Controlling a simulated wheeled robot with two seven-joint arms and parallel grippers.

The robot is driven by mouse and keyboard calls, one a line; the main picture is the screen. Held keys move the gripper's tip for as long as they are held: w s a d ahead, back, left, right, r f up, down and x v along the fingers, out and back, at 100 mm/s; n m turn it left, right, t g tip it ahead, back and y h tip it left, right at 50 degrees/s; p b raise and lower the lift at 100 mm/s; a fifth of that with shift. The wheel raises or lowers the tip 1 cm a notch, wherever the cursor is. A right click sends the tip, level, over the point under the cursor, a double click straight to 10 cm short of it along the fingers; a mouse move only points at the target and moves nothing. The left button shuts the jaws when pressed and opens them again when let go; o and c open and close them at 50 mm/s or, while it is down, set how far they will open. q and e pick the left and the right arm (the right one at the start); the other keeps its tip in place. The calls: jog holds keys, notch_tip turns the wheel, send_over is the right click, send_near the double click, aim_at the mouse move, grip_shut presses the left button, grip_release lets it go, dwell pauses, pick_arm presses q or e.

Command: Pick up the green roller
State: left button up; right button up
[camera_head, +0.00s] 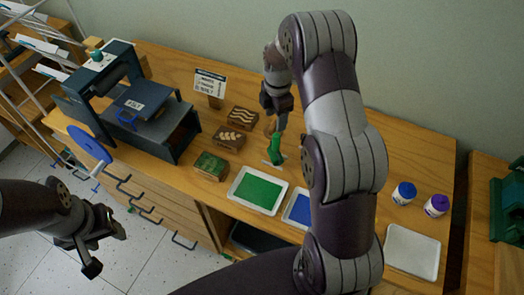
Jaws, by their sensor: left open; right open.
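The green roller (275,149) stands or lies on the wooden table, just behind the white tray of green paint (259,190). A pale piece shows at its lower end, and its upper part is close under my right gripper (277,117). My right gripper comes down from above, right over the roller, with its jaws open; whether the fingers touch it I cannot tell. My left gripper (104,243) is open and empty, low at the left over the floor, away from the table.
Carved blocks (228,138) and a small sign (210,82) stand left of the roller. A dark press (150,120) fills the table's left end. A blue paint tray (298,208) is partly hidden by my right arm. Two paint jars (404,194) and an empty tray (411,252) are at right.

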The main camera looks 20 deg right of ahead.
aim_at(276, 141)
jog(key=shift+s+n, duration=0.15)
jog(key=shift+n, duration=0.35)
jog(key=shift+f+n, duration=0.25)
jog(key=shift+n, duration=0.05)
notch_tip(276, 141, down, 7)
jog(key=shift+d+r+p, duration=0.1)
jog(key=shift+r+p, duration=0.1)
jog(key=shift+p, duration=0.8)
jog(key=f, duration=0.1)
jog(key=f+p, duration=0.1)
jog(key=f, duration=0.1)
jog(key=f+p, duration=0.1)
jog(key=f, duration=0.1)
jog(key=shift+w+d, duration=0.2)
jog(key=shift+w, duration=0.05)
jog(key=shift+w+f, duration=0.1)
jog(key=shift+f, duration=0.3)
jog(key=shift+r, duration=0.1)
grip_shut()
